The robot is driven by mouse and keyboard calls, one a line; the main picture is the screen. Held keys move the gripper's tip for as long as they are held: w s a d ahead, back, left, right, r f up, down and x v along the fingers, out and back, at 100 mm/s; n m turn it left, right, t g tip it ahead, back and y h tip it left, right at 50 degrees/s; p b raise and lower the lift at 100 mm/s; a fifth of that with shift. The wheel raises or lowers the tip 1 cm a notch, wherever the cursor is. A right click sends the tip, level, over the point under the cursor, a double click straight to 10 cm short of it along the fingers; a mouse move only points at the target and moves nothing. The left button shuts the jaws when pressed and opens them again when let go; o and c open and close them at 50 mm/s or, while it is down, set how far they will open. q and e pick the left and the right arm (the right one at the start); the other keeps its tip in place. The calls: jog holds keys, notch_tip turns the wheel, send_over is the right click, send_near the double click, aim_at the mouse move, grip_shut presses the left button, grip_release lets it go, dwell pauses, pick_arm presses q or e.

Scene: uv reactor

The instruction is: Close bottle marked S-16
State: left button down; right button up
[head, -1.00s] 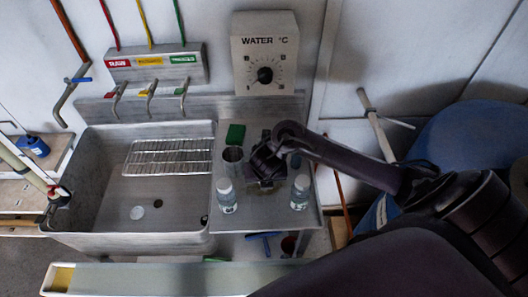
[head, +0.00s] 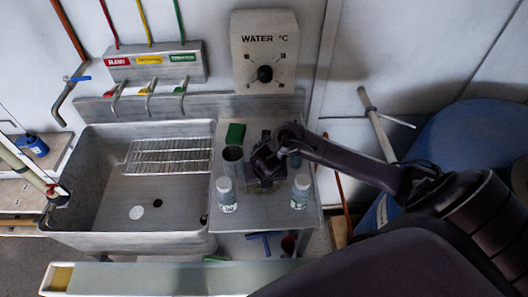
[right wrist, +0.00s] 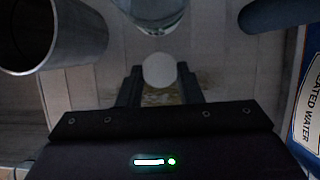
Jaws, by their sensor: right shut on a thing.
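My right gripper (right wrist: 159,85) is shut on a round white cap (right wrist: 159,70), held between its two fingers. In the head view the right gripper (head: 265,178) is over the steel counter, between two bottles and a little behind them. In the right wrist view a clear bottle (right wrist: 152,14) is partly cut off at the top edge, just beyond the cap. My left gripper is not in view.
A steel cup (head: 233,162) stands left of the gripper, with a green block (head: 235,134) behind it. A blue rounded thing (right wrist: 275,15) shows in the wrist view. The sink (head: 95,190) lies to the left, with a wire rack (head: 168,157) and a white disc (head: 136,212).

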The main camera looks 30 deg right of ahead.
jog(key=shift+r+p, duration=5)
jog(key=shift+r, duration=5)
jog(key=shift+a, duration=0.1)
